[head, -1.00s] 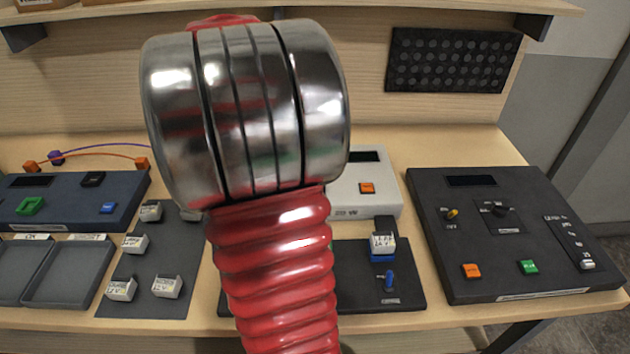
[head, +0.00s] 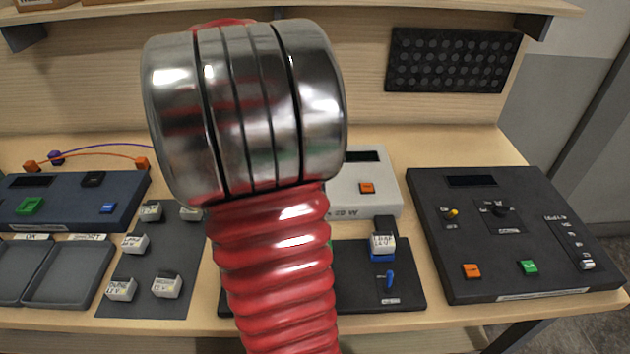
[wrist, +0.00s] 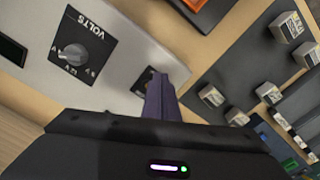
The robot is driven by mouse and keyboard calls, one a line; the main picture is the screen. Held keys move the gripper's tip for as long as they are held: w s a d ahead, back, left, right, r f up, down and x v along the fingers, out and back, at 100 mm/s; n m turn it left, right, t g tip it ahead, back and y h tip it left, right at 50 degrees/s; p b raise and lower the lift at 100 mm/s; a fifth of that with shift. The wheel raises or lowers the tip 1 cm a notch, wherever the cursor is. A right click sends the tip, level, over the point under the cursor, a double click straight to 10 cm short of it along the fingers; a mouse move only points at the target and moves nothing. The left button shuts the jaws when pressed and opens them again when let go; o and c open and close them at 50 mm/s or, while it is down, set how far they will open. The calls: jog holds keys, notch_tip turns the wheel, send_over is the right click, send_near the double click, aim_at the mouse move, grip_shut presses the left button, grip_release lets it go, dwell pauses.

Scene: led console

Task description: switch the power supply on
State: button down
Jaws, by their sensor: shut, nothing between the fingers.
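The power supply is a pale grey box (head: 365,212), partly hidden behind my arm in the head view. In the wrist view its pale panel (wrist: 105,70) carries a knob marked VOLTS (wrist: 73,52) on a dark plate. A smaller dark plate (wrist: 143,82), possibly the power switch, sits near the panel's edge. My gripper (wrist: 160,80) is shut and empty, its purple fingers at that small plate and covering part of it. I cannot tell whether they touch it or how the switch is set. In the head view the gripper is hidden behind my arm.
A dark mat (head: 190,240) with several white lamp blocks lies left of my arm. A dark fixture (head: 410,295) with a blue lever (head: 390,281) stands in front of the supply. A black console (head: 500,270) is at the right, a blue-grey box (head: 65,205) at the left.

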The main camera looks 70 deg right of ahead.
jog(key=shift+f, duration=0.95)
jog(key=shift+w+d, duration=0.2)
jog(key=shift+d, duration=0.3)
jog(key=shift+w+d, duration=0.2)
jog(key=shift+d, duration=0.25)
dwell(0.4)
jog(key=shift+r, duration=0.15)
notch_tip(320, 180, up, 7)
jog(key=shift+s+a, duration=0.15)
jog(key=shift+a, duration=0.25)
dwell(0.8)
dwell(0.6)
